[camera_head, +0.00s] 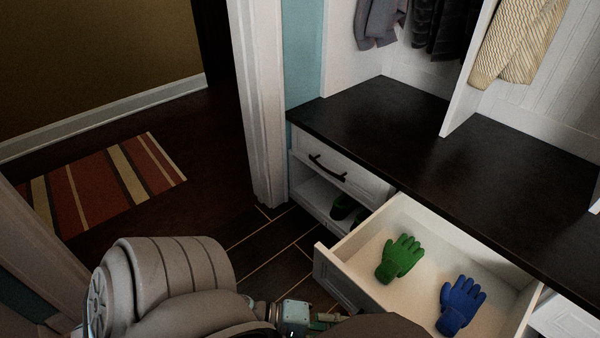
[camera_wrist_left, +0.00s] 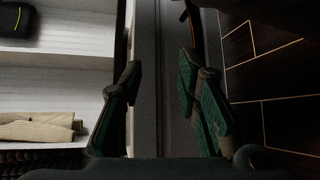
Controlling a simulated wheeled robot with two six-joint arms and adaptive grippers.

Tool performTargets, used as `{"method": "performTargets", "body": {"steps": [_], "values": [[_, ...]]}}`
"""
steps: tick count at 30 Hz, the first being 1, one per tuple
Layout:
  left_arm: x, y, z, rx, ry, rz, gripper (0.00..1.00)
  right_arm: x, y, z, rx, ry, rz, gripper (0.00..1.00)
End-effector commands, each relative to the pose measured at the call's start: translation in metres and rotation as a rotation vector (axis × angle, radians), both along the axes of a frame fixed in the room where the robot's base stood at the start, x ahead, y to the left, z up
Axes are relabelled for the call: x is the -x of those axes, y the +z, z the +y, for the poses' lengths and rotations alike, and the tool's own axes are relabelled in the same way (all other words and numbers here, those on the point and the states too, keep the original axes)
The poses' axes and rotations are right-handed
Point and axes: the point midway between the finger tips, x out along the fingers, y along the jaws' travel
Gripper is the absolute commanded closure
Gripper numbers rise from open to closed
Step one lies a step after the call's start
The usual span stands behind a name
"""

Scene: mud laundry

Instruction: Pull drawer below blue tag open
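A white drawer (camera_head: 352,240) under the dark bench top is pulled well out in the head view. A green glove (camera_head: 400,257) and a blue glove (camera_head: 461,304) lie inside it. I see no blue tag. My left gripper (camera_head: 312,322) is low in the head view, beside the drawer's front and partly hidden by my arm. In the left wrist view my left gripper (camera_wrist_left: 162,75) has its two green-padded fingers apart. A grey panel (camera_wrist_left: 161,100) shows between them; I cannot tell whether they touch it. My right gripper is not in view.
Another drawer (camera_head: 341,170) with a black handle is shut at the left, above a shelf with dark shoes (camera_head: 343,207). The bench top (camera_head: 420,150) is clear. Clothes hang above it. A striped rug (camera_head: 110,185) lies on the floor at left.

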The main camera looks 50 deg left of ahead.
Motion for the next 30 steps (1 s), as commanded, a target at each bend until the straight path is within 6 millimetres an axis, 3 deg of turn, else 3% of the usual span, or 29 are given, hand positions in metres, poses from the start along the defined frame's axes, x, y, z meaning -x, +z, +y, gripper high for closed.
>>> {"method": "performTargets", "body": {"steps": [11,24,30], "values": [[0.030,0.005,0.026,-0.001,0.005,0.004,0.70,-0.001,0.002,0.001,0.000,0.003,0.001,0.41],[0.065,0.012,0.054,0.000,0.005,0.005,0.70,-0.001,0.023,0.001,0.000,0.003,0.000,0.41],[0.070,0.012,0.060,0.000,0.007,0.002,0.70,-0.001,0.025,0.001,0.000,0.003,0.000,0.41]]}}
